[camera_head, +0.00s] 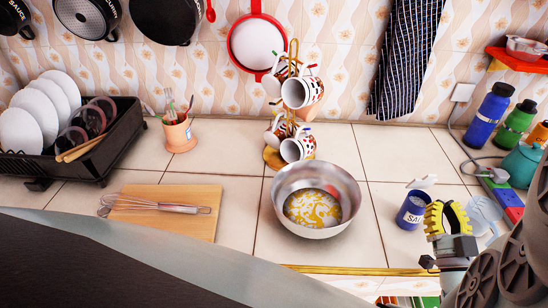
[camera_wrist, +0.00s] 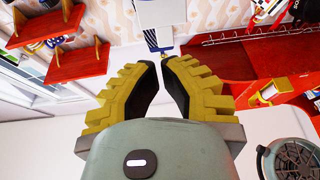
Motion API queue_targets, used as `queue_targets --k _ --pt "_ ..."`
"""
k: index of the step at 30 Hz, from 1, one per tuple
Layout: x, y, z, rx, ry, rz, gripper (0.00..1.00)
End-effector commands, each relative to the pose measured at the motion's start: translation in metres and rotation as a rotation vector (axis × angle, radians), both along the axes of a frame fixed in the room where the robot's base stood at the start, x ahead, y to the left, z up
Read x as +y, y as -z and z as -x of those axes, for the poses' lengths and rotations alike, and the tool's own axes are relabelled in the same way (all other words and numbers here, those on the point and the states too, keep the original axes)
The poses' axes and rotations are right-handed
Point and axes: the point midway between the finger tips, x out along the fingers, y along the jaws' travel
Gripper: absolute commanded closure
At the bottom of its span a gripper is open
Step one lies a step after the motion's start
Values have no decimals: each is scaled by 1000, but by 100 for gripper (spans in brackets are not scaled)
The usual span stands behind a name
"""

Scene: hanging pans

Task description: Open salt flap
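The salt container (camera_head: 411,212), a dark blue tub with white lettering, stands upright on the tiled counter, right of the metal bowl. Its pale flap (camera_head: 422,182) shows above the top and looks raised at a tilt. White contents show inside the rim. My gripper (camera_head: 446,207), with yellow ribbed fingers, is just right of the tub in the head view; I cannot tell whether they touch. In the wrist view my gripper (camera_wrist: 160,62) has a narrow gap between its fingertips and nothing held. The salt container is not recognisable in the wrist view.
A metal bowl (camera_head: 314,190) with yellow contents is left of the tub. Behind it stands a mug tree (camera_head: 293,100). Blue (camera_head: 488,118) and green (camera_head: 515,125) bottles and a teal kettle (camera_head: 521,164) crowd the right. A cutting board (camera_head: 165,212) with a whisk lies left.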

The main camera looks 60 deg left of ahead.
Motion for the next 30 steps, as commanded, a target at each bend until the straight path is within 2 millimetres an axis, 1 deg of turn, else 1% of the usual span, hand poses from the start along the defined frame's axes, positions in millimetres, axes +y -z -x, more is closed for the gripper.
queue_targets --k 1,3,6,10,15,25,30 --pt "10 -9 -6 -2 -4 -3 100" --pt "19 -13 -13 -3 -4 -4 100" --pt "29 -16 -20 -1 -5 0 100" --pt "37 -19 -26 -3 -5 -1 100" --pt "42 -20 -29 -3 -5 -1 100" --pt "42 -20 -29 -2 -5 0 100" --pt "47 -27 -32 12 -8 21 100"
